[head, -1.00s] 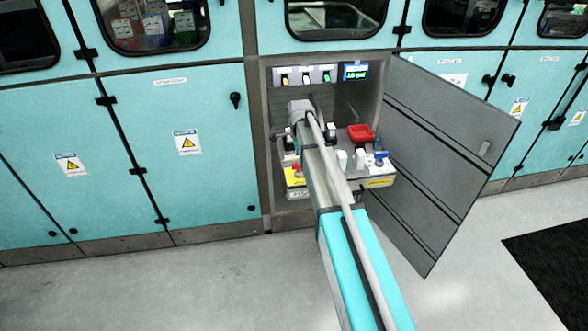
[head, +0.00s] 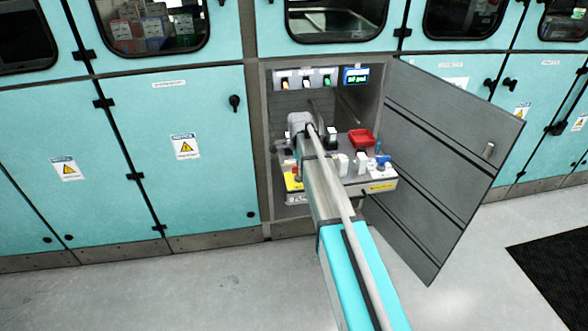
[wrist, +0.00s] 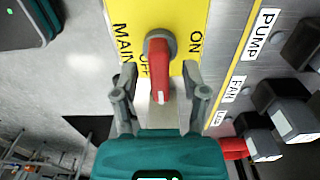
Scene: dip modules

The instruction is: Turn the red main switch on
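The red main switch (wrist: 159,75) shows in the wrist view on a yellow plate (wrist: 180,17) marked MAIN, OFF and ON. Its handle points down in the picture, along the OFF label and away from ON. My gripper (wrist: 159,82) is open, with one finger on each side of the handle. A gap shows on both sides, so the fingers look apart from it. In the head view the yellow plate (head: 293,183) is at the left of the cabinet's shelf. My arm hides most of my gripper there.
Dark switches (wrist: 268,120) labelled PUMP and FAN sit to the right of the yellow plate in the wrist view. A red tray (head: 361,138) and small parts lie on the shelf's right side. The open grey cabinet door (head: 445,150) stands to the right.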

